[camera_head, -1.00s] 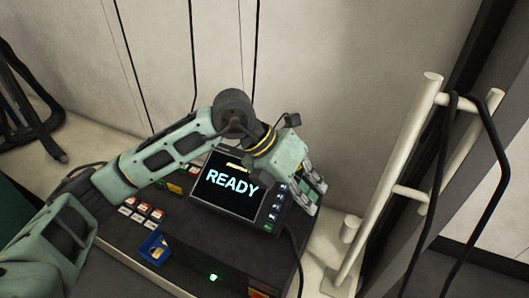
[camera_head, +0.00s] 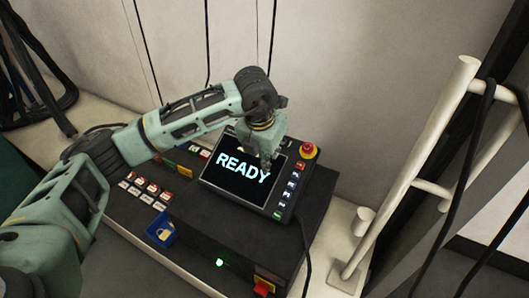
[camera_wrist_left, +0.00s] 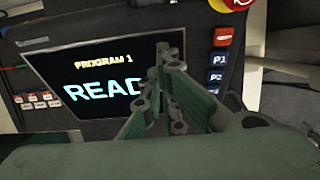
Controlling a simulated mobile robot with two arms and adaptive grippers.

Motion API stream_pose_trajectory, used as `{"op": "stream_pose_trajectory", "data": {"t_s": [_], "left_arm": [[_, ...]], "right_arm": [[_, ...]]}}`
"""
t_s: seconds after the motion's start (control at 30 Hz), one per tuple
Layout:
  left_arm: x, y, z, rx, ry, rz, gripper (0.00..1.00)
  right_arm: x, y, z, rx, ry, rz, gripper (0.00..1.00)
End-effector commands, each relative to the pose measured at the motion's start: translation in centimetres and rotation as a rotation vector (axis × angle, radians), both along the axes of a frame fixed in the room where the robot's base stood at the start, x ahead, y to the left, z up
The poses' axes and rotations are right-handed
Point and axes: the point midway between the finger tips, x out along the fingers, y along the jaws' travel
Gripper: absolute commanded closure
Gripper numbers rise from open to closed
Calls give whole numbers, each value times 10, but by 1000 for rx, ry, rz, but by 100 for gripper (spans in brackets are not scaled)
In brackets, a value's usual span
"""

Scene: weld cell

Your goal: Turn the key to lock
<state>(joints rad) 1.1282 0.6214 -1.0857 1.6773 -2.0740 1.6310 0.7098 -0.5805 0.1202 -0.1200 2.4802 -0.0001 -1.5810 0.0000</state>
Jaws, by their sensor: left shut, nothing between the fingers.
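My left gripper (camera_head: 266,163) is shut and empty, with its fingers pointing down in front of the pendant screen (camera_head: 236,181), which reads READY. In the left wrist view its fingers (camera_wrist_left: 160,75) stand close together before the screen's right part, where PROGRAM 1 shows above the large text. I cannot make out a key in either view. A red switch (camera_head: 263,288) on a yellow plate sits at the lower edge of the head view, partly cut off. My right gripper is not in view.
The pendant has a red emergency stop (camera_head: 308,150) and a column of buttons (camera_head: 289,188). A pale pipe rack (camera_head: 420,160) stands right.

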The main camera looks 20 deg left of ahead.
Motion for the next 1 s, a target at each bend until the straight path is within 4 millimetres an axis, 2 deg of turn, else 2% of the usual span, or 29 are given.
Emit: {"op": "stream_pose_trajectory", "data": {"t_s": [0.03,0.27,1.0], "left_arm": [[9,-3,9,-4,-9,1,100],[25,-5,17,-4,-6,1,100],[31,-13,20,-29,-1,40,100]], "right_arm": [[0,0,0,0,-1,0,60],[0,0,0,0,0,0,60],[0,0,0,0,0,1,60]]}}
